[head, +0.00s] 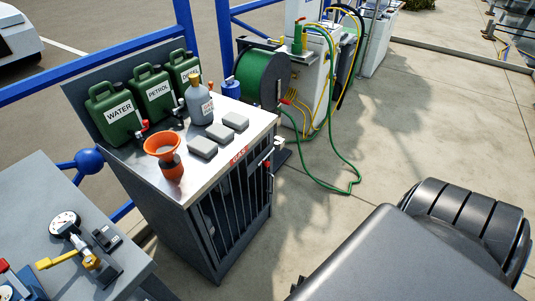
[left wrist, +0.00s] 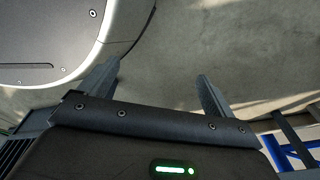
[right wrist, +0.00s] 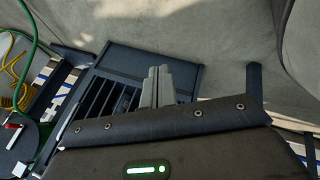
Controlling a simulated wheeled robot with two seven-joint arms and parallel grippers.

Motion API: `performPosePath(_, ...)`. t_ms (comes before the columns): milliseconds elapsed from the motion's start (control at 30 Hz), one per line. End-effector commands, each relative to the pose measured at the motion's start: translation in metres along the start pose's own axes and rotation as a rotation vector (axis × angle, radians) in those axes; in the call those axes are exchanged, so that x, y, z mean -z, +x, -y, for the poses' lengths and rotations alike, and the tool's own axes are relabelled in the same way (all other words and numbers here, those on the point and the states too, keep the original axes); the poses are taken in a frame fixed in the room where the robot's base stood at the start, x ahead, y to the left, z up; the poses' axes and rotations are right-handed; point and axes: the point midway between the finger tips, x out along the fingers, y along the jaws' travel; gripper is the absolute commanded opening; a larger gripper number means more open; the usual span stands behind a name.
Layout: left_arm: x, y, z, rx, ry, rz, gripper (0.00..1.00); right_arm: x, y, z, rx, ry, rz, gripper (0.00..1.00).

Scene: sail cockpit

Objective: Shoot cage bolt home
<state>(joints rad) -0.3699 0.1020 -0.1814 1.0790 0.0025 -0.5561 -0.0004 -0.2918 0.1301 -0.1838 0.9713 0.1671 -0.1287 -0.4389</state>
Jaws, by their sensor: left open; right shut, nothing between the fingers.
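The grey gas cage (head: 222,250) with its barred door stands under the steel counter with a red GAS label (head: 239,157). A small red-handled part (head: 267,164), which looks like the bolt, sits at the right edge of the door; its exact position is too small to tell. In the right wrist view a dark barred panel (right wrist: 98,98) lies beyond my right gripper (right wrist: 158,70), whose fingers are together and empty. My left gripper (left wrist: 158,78) is open and empty over the concrete floor. Neither gripper shows in the head view.
On the counter (head: 220,165) stand green cans (head: 116,112), an orange funnel (head: 163,146), a grey bottle (head: 200,106) and grey blocks (head: 203,147). A green hose (head: 340,180) trails over the floor right of the cage. A bench (head: 75,200) with a gauge stands at left.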

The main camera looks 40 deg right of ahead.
Motion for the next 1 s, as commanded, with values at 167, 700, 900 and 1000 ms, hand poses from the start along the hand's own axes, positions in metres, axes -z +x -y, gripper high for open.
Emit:
performPosePath(167,0.07,-0.019,-0.001,0.0,-0.015,-0.06,1.0,0.11,0.016,-0.115,-0.396,-0.331,-0.234,0.0)
performPosePath(700,0.123,-0.129,0.003,0.005,-0.031,-0.125,1.0,0.221,-0.105,-0.263,-1.11,-0.715,-0.238,0.0)
performPosePath(900,0.123,-0.131,0.003,0.005,-0.031,-0.125,1.0,0.222,-0.107,-0.263,-1.112,-0.717,-0.237,0.0)
performPosePath(1000,0.123,-0.131,0.003,0.005,-0.031,-0.126,1.0,0.222,-0.106,-0.263,-1.112,-0.717,-0.237,0.0)
